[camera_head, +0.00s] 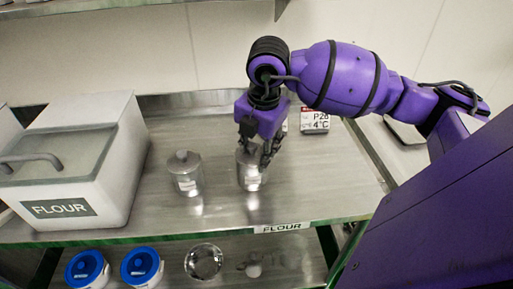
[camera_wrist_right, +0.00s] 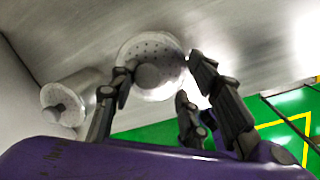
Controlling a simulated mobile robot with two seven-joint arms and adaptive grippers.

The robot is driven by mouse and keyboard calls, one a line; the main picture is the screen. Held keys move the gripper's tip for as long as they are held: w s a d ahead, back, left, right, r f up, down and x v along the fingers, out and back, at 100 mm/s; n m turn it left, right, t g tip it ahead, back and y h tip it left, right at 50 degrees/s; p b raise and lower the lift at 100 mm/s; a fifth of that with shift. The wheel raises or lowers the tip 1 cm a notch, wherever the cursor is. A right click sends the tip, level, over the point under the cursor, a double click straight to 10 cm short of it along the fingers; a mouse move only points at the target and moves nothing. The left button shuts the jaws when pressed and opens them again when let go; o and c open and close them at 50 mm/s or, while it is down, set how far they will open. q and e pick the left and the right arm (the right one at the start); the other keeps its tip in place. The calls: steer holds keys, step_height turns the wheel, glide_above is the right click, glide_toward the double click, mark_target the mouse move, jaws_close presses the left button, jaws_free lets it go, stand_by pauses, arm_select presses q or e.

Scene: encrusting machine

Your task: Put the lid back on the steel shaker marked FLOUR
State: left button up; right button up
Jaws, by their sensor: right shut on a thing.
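A steel shaker (camera_head: 251,182) stands upright on the steel shelf, and its small front label is too blurred to read. My right gripper (camera_head: 259,157) is directly above it, with fingers pointing down around its top. In the right wrist view a perforated round lid (camera_wrist_right: 137,55) with a grey knob lies between the fingers (camera_wrist_right: 160,85), which are shut on it. I cannot tell whether the lid rests fully on the shaker. A second steel shaker (camera_head: 186,180), with a knobbed lid on, stands to the left; it also shows in the right wrist view (camera_wrist_right: 82,88). My left gripper is out of view.
A large white bin (camera_head: 118,150) marked FLOUR stands at the left. A card (camera_head: 315,121) reading P28 4°C stands behind right. A FLOUR label (camera_head: 282,228) is on the shelf's front edge. Blue-lidded tubs (camera_head: 141,266) and a round steel vessel (camera_head: 203,261) are below. The shelf's right is clear.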

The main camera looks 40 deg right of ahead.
steer(key=o, duration=1.2)
steer(key=o, duration=0.5)
steer(key=shift+r+p, duration=1.65)
steer(key=shift+r, duration=1.9)
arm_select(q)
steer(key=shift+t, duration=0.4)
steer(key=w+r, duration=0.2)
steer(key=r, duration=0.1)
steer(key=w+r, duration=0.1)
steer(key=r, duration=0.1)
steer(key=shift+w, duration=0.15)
arm_select(e)
steer(key=shift+c, duration=0.5)
